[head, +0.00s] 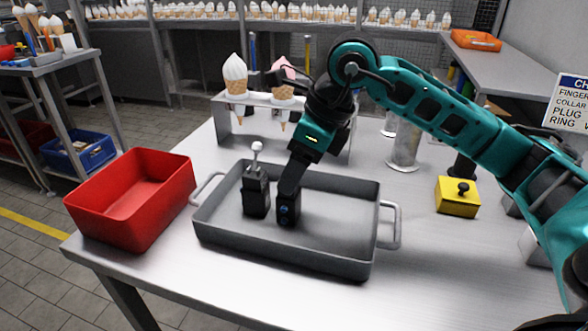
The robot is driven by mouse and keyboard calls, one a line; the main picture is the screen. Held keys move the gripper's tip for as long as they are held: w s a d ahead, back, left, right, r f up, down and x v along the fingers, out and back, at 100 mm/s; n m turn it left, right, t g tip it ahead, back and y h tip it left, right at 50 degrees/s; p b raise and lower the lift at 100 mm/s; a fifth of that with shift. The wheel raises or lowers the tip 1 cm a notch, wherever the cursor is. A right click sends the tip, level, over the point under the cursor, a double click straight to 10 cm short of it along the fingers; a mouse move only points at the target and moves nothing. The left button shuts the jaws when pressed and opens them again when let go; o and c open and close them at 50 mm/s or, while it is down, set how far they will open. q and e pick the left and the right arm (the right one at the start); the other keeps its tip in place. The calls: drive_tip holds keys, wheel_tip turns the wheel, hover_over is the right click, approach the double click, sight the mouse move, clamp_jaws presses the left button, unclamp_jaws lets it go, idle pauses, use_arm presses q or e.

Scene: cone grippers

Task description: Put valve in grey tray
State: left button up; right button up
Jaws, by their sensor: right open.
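A small dark block with an upright pale lever and ball tip, which looks like the valve (256,192), stands upright inside the grey tray (315,262), left of its middle. The tray is a shallow metal pan with a handle at each end, resting on the table. My right gripper (287,212) reaches down into the tray just right of the valve. Its fingers are open, and a narrow gap shows between it and the valve. One finger is largely hidden behind the other. My left gripper is not in view.
A red bin (136,200) stands left of the tray. Behind it, a rack (222,98) holds a white ice cream cone (235,76) and a pink one (283,78). A yellow box with a black knob (458,205) sits at right. The table (420,270) is clear at front right.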

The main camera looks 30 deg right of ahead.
drive_tip(key=p+v, duration=0.2)
drive_tip(key=v, duration=0.8)
drive_tip(key=shift+s+d+r, duration=0.15)
drive_tip(key=shift+r, duration=0.2)
